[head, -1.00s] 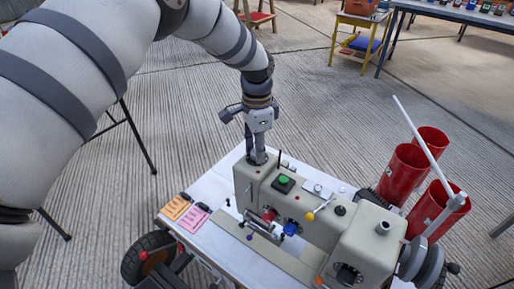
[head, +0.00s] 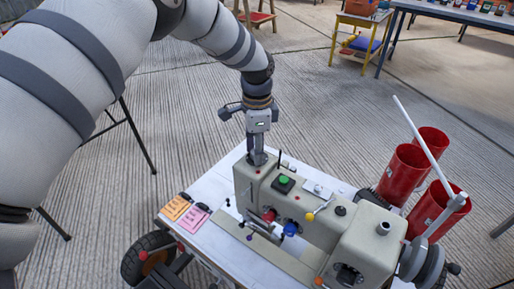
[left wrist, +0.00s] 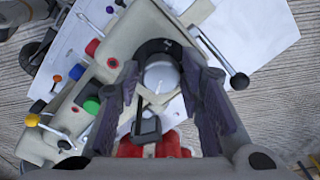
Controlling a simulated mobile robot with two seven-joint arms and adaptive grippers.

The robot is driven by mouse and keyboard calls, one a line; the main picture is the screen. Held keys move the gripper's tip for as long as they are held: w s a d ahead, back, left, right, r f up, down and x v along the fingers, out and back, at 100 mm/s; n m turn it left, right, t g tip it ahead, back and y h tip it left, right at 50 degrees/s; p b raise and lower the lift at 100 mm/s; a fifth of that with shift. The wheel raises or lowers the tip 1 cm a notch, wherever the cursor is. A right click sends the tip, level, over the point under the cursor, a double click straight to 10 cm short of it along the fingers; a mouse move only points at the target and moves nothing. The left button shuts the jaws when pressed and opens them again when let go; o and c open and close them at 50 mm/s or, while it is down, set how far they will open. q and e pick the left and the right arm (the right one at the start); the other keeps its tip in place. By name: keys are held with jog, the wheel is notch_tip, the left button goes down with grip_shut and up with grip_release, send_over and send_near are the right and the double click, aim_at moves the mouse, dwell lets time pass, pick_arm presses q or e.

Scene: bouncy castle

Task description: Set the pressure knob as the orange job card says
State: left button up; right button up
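My left gripper (head: 257,161) points down onto the top of the beige sewing machine's (head: 325,232) left end. In the left wrist view its two fingers (left wrist: 160,66) stand on either side of a round silver-topped knob (left wrist: 160,77) with a dark ring and a thin mark; they look closed on it. I take this as the pressure knob. In the head view the gripper hides it. The orange job card (head: 175,207) lies at the white table's (head: 220,192) left edge; its writing is too small to read. My right gripper is not in view.
A pink card (head: 194,218) lies beside the orange one. The machine also has a green button (head: 284,180), a red knob (head: 269,215), a blue knob (head: 290,229) and a yellow-ended lever (head: 311,216). Red cylinders (head: 402,174) stand at the right.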

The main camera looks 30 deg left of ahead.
pick_arm(q)
jog(key=shift+o, duration=0.2)
notch_tip(320, 180, up, 12)
dwell(0.4)
